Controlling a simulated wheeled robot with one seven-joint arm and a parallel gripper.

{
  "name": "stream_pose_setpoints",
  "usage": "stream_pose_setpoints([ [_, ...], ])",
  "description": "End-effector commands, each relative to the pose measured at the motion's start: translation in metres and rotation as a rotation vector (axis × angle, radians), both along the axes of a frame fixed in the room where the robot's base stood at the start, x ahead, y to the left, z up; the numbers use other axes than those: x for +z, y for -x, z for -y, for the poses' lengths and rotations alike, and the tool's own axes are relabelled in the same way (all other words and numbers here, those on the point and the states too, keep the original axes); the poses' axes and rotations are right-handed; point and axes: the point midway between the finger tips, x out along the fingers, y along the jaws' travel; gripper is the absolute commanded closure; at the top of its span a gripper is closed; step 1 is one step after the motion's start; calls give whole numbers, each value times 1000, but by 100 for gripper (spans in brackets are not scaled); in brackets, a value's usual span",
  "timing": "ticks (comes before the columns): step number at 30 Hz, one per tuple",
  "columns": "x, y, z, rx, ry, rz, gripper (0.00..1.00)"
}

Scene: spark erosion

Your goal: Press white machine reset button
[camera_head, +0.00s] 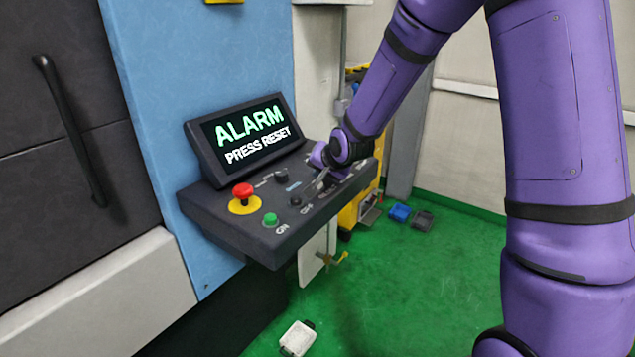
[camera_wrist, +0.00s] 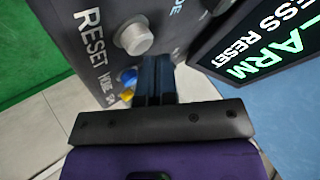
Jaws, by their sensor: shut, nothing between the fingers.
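The white reset button (camera_wrist: 133,37) is a round, light grey-white knob beside the word RESET in the wrist view. My gripper (camera_wrist: 155,62) is shut with nothing in it. In that view its fingertips end just below and right of the button; I cannot tell whether they touch the panel. In the head view my gripper (camera_head: 321,183) reaches down over the right half of the control panel (camera_head: 245,238). I cannot make out the reset button there. The screen (camera_head: 250,133) reads ALARM, PRESS RESET.
A red mushroom button (camera_head: 243,192) on a yellow ring and a green ON button (camera_head: 270,219) sit on the panel's left. Black knobs (camera_head: 281,175) are mid-panel. Blue (camera_wrist: 127,76) and yellow (camera_wrist: 127,95) buttons lie near my fingers. The tilted screen borders the panel's back.

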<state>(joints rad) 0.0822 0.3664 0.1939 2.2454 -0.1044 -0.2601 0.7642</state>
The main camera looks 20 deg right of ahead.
Motion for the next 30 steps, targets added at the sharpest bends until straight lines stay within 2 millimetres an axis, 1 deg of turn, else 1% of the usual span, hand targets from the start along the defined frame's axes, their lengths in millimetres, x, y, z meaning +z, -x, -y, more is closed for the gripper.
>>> stream_pose_setpoints([
  [30, -8, 0, 0, 1, 0, -1, 100],
])
